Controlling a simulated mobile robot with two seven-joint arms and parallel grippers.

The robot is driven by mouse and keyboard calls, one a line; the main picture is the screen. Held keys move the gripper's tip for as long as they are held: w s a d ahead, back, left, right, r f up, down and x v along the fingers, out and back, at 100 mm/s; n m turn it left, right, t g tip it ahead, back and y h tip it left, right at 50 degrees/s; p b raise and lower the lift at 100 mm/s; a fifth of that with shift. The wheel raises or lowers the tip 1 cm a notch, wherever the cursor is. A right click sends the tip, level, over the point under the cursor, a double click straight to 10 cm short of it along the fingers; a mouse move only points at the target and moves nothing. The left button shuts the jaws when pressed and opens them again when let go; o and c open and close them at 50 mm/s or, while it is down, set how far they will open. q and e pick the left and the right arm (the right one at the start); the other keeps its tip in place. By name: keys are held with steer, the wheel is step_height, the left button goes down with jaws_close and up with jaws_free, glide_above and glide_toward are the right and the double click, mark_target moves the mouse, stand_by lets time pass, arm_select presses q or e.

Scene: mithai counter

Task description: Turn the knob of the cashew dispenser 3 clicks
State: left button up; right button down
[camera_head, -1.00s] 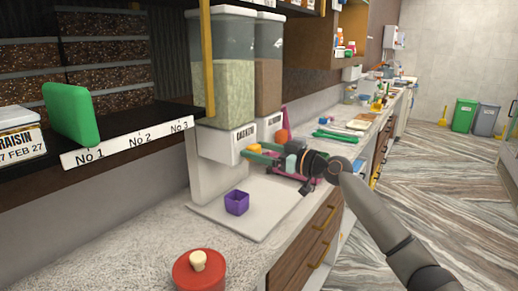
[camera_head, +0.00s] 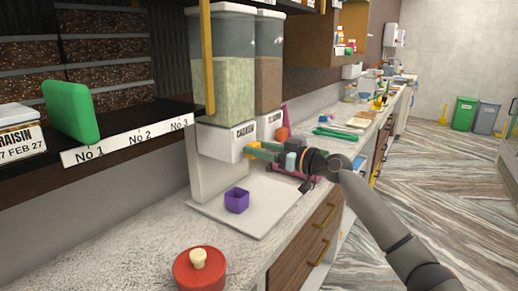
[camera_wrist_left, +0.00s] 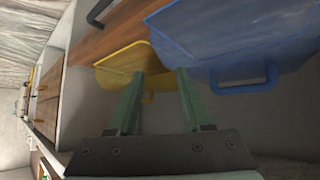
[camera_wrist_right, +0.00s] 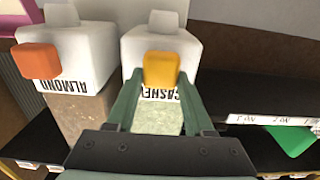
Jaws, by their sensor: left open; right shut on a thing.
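The cashew dispenser (camera_head: 224,90) stands on the counter with pale contents and a white lower housing lettered CASHEW. Its yellow knob (camera_wrist_right: 161,69) sits between the fingertips of my right gripper (camera_wrist_right: 158,82), which is shut on it. In the head view my right gripper (camera_head: 262,150) reaches the knob from the right. A purple cup (camera_head: 237,200) stands on the white base below the dispenser. My left gripper (camera_wrist_left: 154,78) shows only in the left wrist view. It is open and empty, near a yellow bin (camera_wrist_left: 125,62) and a blue bin (camera_wrist_left: 235,40).
The almond dispenser with its orange knob (camera_wrist_right: 38,61) stands beside the cashew one. A red lidded pot (camera_head: 200,270) is at the counter's front. A green box (camera_head: 71,112) sits on the shelf at left. The counter between pot and cup is clear.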

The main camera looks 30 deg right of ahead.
stand_by(0.3)
steer(key=m+p, duration=0.1)
steer(key=m, duration=0.3)
steer(key=shift+w+d, duration=0.1)
steer(key=shift+d, duration=0.05)
steer(key=m+p, duration=0.1)
steer(key=m, duration=0.3)
steer(key=shift+d+m+p, duration=0.15)
steer(key=shift+m+p, duration=0.15)
steer(key=shift+p, duration=0.05)
steer(key=m+p, duration=0.1)
steer(key=m, duration=0.1)
steer(key=m+p, duration=0.2)
steer(key=m, duration=0.1)
steer(key=shift+w+d+f, duration=0.1)
steer(key=shift+d+f, duration=0.05)
steer(key=shift+f+m+p, duration=0.15)
steer(key=shift+m+p, duration=0.4)
steer(key=shift+m, duration=0.45)
steer(key=shift+f+m+p, duration=0.15)
steer(key=shift+m+p, duration=0.4)
steer(key=shift+m, duration=0.45)
steer(key=shift+c, duration=1.4)
jaws_free()
